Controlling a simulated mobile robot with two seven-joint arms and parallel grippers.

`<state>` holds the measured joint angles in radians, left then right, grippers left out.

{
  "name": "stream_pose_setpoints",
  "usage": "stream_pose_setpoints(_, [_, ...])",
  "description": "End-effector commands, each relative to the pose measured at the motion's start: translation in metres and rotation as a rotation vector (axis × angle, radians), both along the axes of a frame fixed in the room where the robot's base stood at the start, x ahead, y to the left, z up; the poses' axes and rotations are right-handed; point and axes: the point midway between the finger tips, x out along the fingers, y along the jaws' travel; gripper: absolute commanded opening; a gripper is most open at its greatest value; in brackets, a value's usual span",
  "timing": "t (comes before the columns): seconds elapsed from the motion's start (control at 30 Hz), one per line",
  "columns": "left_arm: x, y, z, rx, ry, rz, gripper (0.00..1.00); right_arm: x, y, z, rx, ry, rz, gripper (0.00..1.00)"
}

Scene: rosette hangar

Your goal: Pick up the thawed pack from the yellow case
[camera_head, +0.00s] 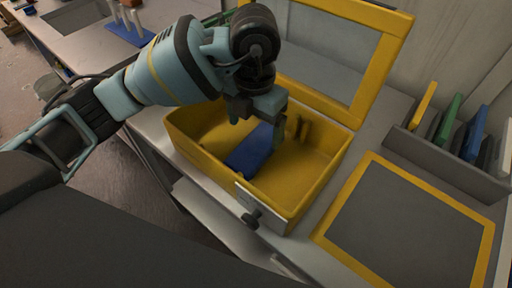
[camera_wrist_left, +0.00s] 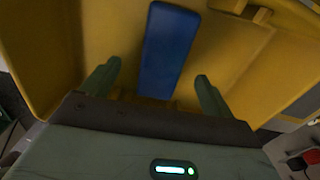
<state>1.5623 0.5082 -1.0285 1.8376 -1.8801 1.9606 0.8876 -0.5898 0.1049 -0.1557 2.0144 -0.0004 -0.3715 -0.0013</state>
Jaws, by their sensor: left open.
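The yellow case (camera_head: 215,168) stands open on the bench, its lid (camera_head: 366,65) tilted up at the back. A blue pack (camera_head: 250,149) lies inside, toward the left part of the case floor; part of it is hidden behind my gripper. My left gripper (camera_head: 262,128) is over the case, close to the pack. In the left wrist view the two fingers (camera_wrist_left: 155,82) are spread wide, with the blue pack (camera_wrist_left: 168,50) between and beyond them. Nothing is held. I cannot tell from its look whether the pack is thawed. My right gripper is not in view.
A grey panel with a yellow border (camera_head: 405,225) lies right of the case. Behind it, a grey rack (camera_head: 445,163) holds yellow, green and blue upright pieces. A blue stand with white items (camera_head: 128,33) is at the back left. A latch (camera_head: 262,214) sticks out at the case's front.

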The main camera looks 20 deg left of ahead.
Motion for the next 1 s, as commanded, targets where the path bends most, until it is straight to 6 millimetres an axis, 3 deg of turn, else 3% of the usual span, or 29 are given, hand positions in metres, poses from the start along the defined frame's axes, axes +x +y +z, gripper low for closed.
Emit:
stream_pose_setpoints(0.17, [-0.001, -0.001, -0.005, -0.001, -0.001, -0.001, 0.87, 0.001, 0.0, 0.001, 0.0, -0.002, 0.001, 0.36])
stream_pose_setpoints(0.5, [-0.007, -0.004, -0.047, -0.002, 0.0, -0.002, 0.87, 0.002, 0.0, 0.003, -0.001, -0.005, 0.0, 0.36])
stream_pose_setpoints(0.8, [-0.007, -0.004, -0.051, -0.002, -0.003, -0.001, 0.87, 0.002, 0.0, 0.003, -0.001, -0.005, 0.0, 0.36])
stream_pose_setpoints(1.0, [-0.007, -0.004, -0.051, -0.002, -0.003, -0.001, 0.62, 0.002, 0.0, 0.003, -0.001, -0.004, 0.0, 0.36])
